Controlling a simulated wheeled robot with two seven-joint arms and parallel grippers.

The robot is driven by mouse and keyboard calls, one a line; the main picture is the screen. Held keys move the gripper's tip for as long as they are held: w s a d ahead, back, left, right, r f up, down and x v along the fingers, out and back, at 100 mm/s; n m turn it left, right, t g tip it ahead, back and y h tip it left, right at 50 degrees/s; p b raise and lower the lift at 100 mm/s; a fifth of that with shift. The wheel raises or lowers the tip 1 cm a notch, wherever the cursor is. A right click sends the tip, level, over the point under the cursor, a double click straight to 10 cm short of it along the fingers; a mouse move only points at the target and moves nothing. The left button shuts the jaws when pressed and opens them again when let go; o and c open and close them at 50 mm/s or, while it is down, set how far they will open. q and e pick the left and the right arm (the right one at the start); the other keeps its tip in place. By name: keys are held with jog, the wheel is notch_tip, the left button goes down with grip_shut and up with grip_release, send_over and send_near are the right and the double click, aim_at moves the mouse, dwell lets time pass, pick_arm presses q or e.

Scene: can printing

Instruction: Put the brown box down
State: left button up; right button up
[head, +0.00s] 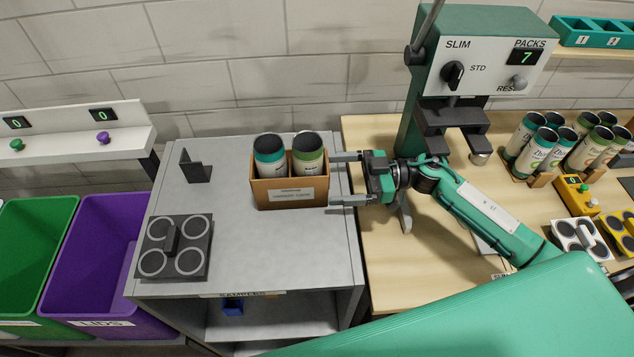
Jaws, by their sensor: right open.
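The brown box (290,194) stands upright on the grey cabinet top (250,250). It holds two cans, one with a teal rim (269,156) and one with a green rim (307,155). A label is on its front. My right gripper (342,179) is open at the box's right side, its two fingers pointing left. The finger tips reach close to the box's right wall, one near the back and one near the front. I cannot tell whether they touch it. My left gripper is not in view.
A dark four-ring holder (175,247) and a small black bracket (194,167) stand on the cabinet top. Green (32,250) and purple (95,262) bins stand at left. A green press (478,60) reading 7 and several cans (552,145) are at right. The cabinet's front centre is clear.

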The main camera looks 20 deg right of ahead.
jog(key=shift+s+d+b, duration=0.25)
jog(key=shift+d+b, duration=0.1)
jog(key=shift+d, duration=0.85)
jog(key=shift+s+d+b, duration=0.25)
jog(key=shift+d+b, duration=0.05)
jog(key=shift+d, duration=0.85)
